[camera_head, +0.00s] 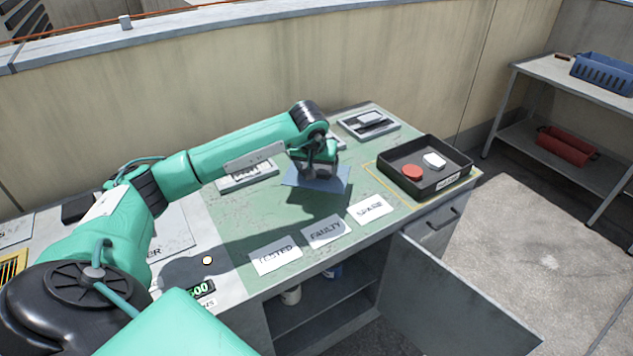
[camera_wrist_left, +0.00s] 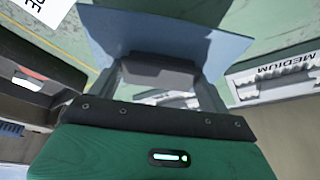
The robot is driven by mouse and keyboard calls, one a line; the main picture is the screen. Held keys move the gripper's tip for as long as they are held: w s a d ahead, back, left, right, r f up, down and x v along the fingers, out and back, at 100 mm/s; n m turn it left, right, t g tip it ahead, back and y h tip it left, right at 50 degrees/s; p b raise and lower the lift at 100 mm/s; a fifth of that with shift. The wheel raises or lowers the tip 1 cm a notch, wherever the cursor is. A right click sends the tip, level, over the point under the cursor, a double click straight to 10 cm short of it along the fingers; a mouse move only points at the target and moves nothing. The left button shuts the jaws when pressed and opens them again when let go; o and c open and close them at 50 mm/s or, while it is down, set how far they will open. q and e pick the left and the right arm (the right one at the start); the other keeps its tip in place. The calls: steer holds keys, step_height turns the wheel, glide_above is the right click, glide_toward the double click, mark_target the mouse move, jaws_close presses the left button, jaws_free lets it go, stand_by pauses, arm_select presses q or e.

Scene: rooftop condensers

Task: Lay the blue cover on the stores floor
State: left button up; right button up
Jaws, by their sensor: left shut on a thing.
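The blue cover (camera_head: 335,180) is a thin, flat, blue-grey sheet. My left gripper (camera_head: 313,172) is shut on it and holds it above the green mat on the bench. In the left wrist view the cover (camera_wrist_left: 220,48) spreads out to both sides of the dark fingers of my left gripper (camera_wrist_left: 160,74), which hide its middle. Under the bench is an open cupboard with a shelf (camera_head: 325,299); no label shows whether its floor is the stores floor. My right gripper is out of view.
The cupboard door (camera_head: 462,302) swings out to the right. A white jar (camera_head: 291,296) stands inside, near a partly hidden blue thing. A black tray (camera_head: 455,177) with a red and a white piece sits on the bench. Cards (camera_head: 275,255) lie along the mat's front edge.

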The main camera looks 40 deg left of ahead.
mark_target(316, 192)
arm_select(q)
steer(key=shift+f, duration=2.65)
steer(key=shift+f, duration=0.1)
steer(key=o, duration=1)
steer(key=shift+o, duration=0.2)
